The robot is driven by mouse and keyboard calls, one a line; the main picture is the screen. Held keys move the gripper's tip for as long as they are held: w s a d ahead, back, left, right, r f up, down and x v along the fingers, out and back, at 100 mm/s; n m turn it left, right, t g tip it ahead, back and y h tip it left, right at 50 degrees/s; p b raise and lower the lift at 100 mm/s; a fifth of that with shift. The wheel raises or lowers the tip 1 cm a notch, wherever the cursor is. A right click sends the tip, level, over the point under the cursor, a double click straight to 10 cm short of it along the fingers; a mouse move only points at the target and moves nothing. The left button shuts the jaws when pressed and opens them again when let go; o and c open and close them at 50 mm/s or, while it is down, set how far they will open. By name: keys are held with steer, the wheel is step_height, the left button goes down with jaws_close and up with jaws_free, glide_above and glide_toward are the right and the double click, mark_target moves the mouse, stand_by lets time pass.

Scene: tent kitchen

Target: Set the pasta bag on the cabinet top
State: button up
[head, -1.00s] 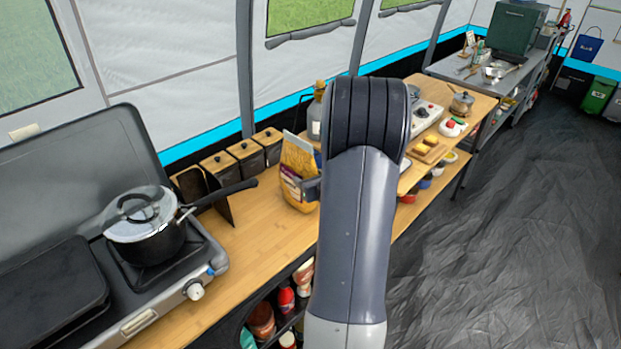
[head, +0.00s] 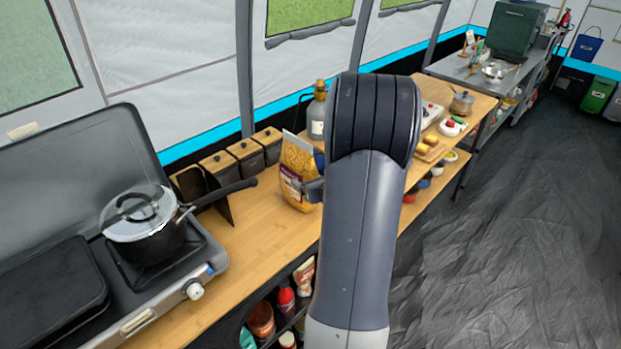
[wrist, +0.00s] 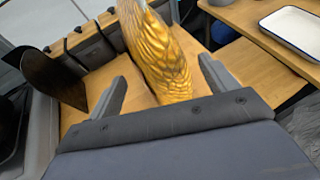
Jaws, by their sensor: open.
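The pasta bag (head: 297,172), clear with yellow pasta and a purple label, stands upright, leaning slightly, on the wooden cabinet top (head: 250,235). Its base appears to rest on the wood. In the wrist view the bag (wrist: 165,55) rises between the two open fingers of my gripper (wrist: 163,76), with bare cabinet top (wrist: 138,98) showing beside it. In the head view my arm hides most of the gripper; only a grey part shows at the bag's right side.
A stove with a lidded pot (head: 145,225) stands at the left. A dark upright panel (head: 212,195) and several wooden-lidded canisters (head: 245,150) are left of and behind the bag. A bottle (head: 317,115) stands behind it. Bare wood lies in front. A white tray (wrist: 295,30) is at the right.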

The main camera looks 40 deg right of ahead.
steer(key=v, duration=1)
